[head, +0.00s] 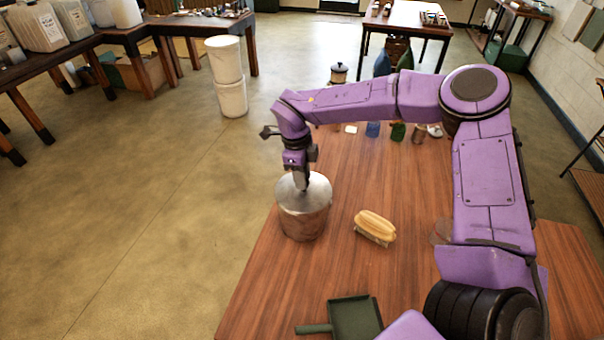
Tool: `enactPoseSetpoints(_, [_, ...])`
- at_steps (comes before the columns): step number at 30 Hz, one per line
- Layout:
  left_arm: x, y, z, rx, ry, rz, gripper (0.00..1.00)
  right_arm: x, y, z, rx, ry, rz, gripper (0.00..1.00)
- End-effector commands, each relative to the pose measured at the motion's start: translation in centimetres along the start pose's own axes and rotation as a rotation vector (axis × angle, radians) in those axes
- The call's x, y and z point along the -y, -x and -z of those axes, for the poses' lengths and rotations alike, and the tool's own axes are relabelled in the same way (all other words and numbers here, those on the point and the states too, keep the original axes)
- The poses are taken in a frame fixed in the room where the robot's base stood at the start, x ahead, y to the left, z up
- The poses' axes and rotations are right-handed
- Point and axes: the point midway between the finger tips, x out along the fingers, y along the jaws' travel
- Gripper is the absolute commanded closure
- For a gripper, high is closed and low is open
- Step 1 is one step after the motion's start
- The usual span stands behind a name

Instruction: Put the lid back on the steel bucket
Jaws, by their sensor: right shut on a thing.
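The steel bucket (303,220) stands upright near the left edge of the wooden table. Its round silver lid (316,191) lies over the bucket's mouth; I cannot tell whether it is fully seated all round. My right gripper (301,186) points down from above and is shut on the lid near its middle. The gripper hides the part of the lid that it grips. My left gripper is not in view.
A scrubbing brush (374,226) lies right of the bucket. A green dustpan (354,318) lies at the table's near edge. Several small items, including a blue one (373,129), stand at the far end. Stacked white buckets (228,75) stand on the floor.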

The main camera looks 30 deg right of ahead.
Motion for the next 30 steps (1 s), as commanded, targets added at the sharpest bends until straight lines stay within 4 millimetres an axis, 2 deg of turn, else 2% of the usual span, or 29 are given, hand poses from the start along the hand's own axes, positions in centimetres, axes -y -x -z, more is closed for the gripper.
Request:
enactPoseSetpoints(9, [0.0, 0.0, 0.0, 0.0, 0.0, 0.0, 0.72, 0.01, 0.0, -0.01, 0.001, 0.0, 0.0, 1.0])
enactPoseSetpoints(10, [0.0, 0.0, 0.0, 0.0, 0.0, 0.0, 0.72, 0.01, 0.0, -0.02, 0.001, 0.0, 0.0, 0.62])
enactPoseSetpoints(12, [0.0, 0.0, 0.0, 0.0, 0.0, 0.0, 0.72, 0.01, 0.0, -0.02, 0.001, 0.0, 0.0, 0.4])
enactPoseSetpoints(18, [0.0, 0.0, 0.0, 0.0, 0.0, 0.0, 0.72, 0.01, 0.0, -0.01, 0.001, 0.0, 0.0, 0.39])
enactPoseSetpoints(19, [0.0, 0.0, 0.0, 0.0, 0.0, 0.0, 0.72, 0.01, -0.02, -0.01, 0.0, 0.0, 0.0, 0.36])
enactPoseSetpoints(21, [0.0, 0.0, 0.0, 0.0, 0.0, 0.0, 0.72, 0.01, -0.02, -0.01, 0.0, 0.0, 0.0, 0.14])
enactPoseSetpoints(30, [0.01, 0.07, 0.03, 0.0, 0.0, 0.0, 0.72, 0.01, 0.06, 0.0, 0.0, 0.0, 0.0, 0.14])
